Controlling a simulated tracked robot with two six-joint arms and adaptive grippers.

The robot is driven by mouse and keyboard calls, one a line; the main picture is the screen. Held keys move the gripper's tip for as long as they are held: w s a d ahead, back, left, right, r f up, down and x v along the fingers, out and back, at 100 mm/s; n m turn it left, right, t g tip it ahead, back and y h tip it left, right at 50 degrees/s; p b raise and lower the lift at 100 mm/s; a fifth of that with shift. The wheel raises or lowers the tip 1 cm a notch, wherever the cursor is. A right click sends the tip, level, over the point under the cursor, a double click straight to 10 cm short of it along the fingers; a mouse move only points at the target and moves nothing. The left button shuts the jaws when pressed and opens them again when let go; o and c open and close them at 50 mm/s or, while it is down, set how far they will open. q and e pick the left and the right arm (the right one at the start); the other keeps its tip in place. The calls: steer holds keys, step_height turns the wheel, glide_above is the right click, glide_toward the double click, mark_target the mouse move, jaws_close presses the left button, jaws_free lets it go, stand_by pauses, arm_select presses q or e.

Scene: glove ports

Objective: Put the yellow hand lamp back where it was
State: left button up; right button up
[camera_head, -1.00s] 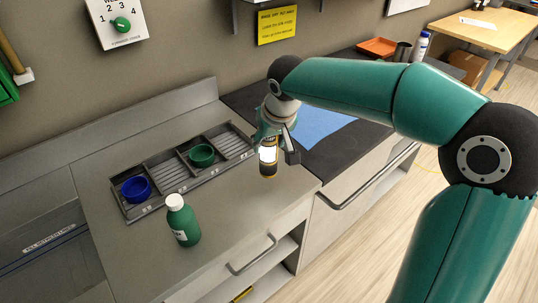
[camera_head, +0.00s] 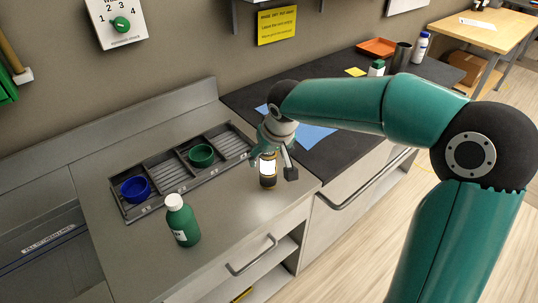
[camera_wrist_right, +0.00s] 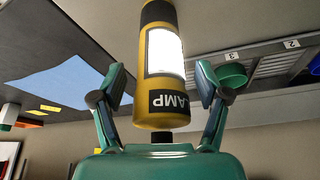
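The yellow hand lamp (camera_head: 268,172), with a bright white panel and dark ends, is upright at the front right of the grey counter. There the lamp (camera_wrist_right: 155,105) is between the fingers of my right gripper (camera_wrist_right: 160,88), with a gap on each side. My right gripper (camera_head: 272,160) is open around the lamp's upper part. My left gripper is not in view.
A tray (camera_head: 148,208) with several compartments holds a blue bowl (camera_head: 135,189) and a green bowl (camera_head: 201,155). A green bottle (camera_head: 182,222) stands in front of it. A blue sheet (camera_head: 315,134) lies on the dark worktop to the right. Counter between bottle and lamp is clear.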

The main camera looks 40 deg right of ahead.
steer(key=shift+r, duration=0.1)
steer(key=v, duration=1.2)
steer(key=shift+s, duration=0.1)
